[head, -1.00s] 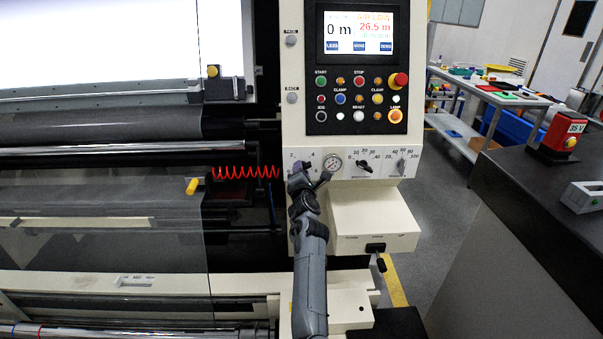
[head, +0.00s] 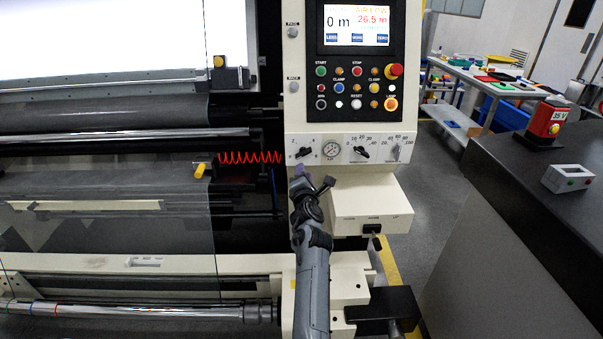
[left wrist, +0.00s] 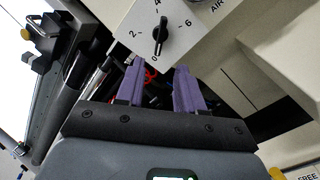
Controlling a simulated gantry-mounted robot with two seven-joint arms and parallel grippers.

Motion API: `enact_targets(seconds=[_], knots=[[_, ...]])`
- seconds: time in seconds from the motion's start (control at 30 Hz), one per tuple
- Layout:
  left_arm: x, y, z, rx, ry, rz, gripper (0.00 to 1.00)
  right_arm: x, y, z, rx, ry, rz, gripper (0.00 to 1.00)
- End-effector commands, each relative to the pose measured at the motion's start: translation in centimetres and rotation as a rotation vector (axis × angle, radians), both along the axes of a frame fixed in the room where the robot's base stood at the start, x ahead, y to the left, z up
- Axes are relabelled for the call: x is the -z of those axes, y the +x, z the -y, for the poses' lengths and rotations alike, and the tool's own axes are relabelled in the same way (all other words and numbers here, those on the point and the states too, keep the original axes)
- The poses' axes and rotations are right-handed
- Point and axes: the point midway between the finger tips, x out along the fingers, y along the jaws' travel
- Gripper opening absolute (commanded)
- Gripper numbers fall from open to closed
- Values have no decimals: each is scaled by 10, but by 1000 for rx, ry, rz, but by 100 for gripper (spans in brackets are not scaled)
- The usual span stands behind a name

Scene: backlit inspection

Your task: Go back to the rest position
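My left gripper (head: 299,174) is just below the dial panel (head: 350,149) of the machine, with its arm rising from the bottom of the head view. In the left wrist view its two purple fingers (left wrist: 157,85) are apart with nothing between them, so it is open and empty. The black pressure knob (head: 303,153) with the 2-4-6 scale is clear of the fingers. The knob also shows in the left wrist view (left wrist: 160,36), beyond the fingertips, its pointer near the 0 end. My right gripper is in neither view.
The control panel (head: 357,80) with its screen and buttons is above. A cream box (head: 370,208) with a small lever juts out right of my gripper. A red coiled hose (head: 250,157) and rollers are at left. A dark counter (head: 530,190) stands at right.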

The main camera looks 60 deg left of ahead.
Motion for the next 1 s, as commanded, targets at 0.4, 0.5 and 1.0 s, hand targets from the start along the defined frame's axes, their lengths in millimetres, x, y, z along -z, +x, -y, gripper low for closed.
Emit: enact_targets(seconds=[0.4, 0.5, 1.0], knots=[[0, 0, 1, 0, 0, 0, 37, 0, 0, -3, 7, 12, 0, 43], [3, -1, 1, 0, 0, -6, 37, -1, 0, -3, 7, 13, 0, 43], [94, -88, -3, 68, 251, -404, 37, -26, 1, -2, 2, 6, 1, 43]])
